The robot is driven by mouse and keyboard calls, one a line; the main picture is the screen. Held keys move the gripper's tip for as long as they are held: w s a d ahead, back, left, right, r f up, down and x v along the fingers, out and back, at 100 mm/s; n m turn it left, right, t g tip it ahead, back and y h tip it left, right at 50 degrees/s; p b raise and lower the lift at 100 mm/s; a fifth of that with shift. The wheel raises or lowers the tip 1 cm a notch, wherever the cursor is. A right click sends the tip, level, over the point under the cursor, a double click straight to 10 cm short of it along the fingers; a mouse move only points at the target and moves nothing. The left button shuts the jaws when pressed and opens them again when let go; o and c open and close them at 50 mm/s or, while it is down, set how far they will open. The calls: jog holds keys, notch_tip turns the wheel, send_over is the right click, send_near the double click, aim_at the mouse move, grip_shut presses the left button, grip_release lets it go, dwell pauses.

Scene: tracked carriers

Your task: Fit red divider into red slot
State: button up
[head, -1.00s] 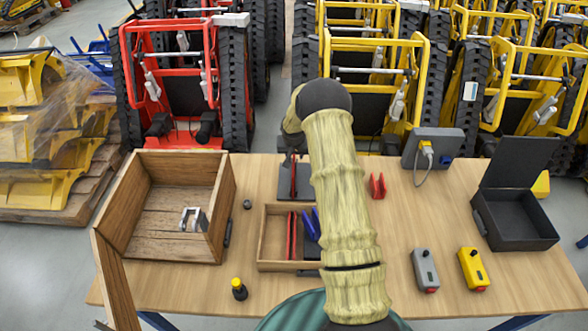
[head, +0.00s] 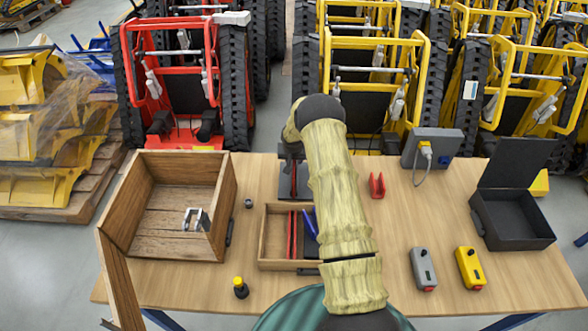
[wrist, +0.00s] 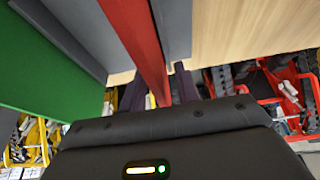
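A thin upright red piece (head: 293,180), which looks like the red divider, stands at a dark plate (head: 270,188) at the back of the table. My gripper (head: 291,158) is low over it, largely hidden by my arm. In the wrist view the red piece (wrist: 140,40) runs between the fingers of my gripper (wrist: 160,85). The fingers look apart, with a narrow gap beside the red piece, so I see no grip on it. Two red strips (head: 291,235), perhaps the red slot, are in a wooden tray (head: 265,245), left of a blue strip (head: 311,224).
A wooden crate (head: 145,205) holding a metal part stands at the left. A small red bracket (head: 377,185), a grey socket box (head: 432,146), two remotes (head: 470,268) and an open black case (head: 512,225) are at the right. A green panel (wrist: 45,75) fills the wrist view's left.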

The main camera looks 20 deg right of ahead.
grip_shut()
notch_tip(320, 180, up, 10)
jog(key=b, duration=0.2)
jog(key=shift+b, duration=0.4)
dwell(0.4)
